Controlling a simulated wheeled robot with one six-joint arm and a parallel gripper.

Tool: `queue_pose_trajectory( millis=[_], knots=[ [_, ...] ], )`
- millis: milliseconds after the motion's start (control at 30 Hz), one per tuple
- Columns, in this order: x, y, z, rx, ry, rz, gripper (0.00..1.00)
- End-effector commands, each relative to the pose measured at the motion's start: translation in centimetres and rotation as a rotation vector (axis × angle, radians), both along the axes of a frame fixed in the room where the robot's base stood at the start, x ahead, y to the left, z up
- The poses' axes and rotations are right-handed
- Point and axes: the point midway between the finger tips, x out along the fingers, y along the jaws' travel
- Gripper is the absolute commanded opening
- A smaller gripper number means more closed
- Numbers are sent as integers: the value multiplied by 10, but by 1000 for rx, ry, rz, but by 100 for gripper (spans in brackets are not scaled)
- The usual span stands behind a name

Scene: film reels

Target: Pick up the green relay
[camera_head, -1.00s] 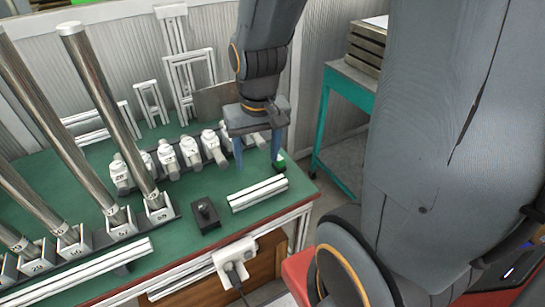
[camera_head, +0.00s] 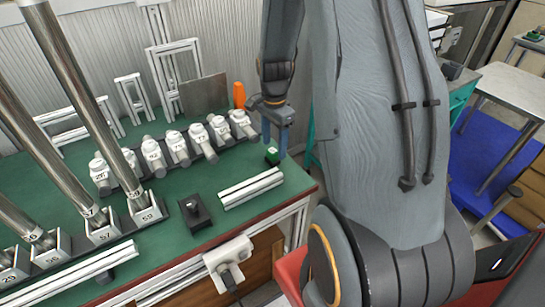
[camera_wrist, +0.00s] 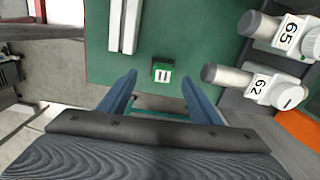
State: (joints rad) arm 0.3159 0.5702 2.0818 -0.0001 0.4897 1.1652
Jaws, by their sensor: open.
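The green relay (camera_head: 272,155) is a small green block with a dark top, on the green table near its right end. In the wrist view the relay (camera_wrist: 162,73) shows a white mark on its top face and lies ahead of the fingertips, roughly centred between them. My gripper (camera_head: 275,140) is over the right part of the table, pointing down, close to the relay. In the wrist view my gripper (camera_wrist: 159,80) has its two blue fingers wide apart with nothing between them.
A row of numbered white fittings (camera_head: 176,148) stands behind and left of the relay; fitting 62 (camera_wrist: 262,85) is close by. White rails (camera_head: 251,188) lie in front. A black knob block (camera_head: 196,213) and an orange object (camera_head: 239,95) are also on the table.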

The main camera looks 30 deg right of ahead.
Motion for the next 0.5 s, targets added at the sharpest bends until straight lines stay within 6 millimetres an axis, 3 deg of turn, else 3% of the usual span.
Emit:
queue_pose_trajectory(
  millis=[300,500],
  knots=[
    [3,4,-36,1,3,2,58],
    [4,4,-47,0,0,2,58]
  ],
)
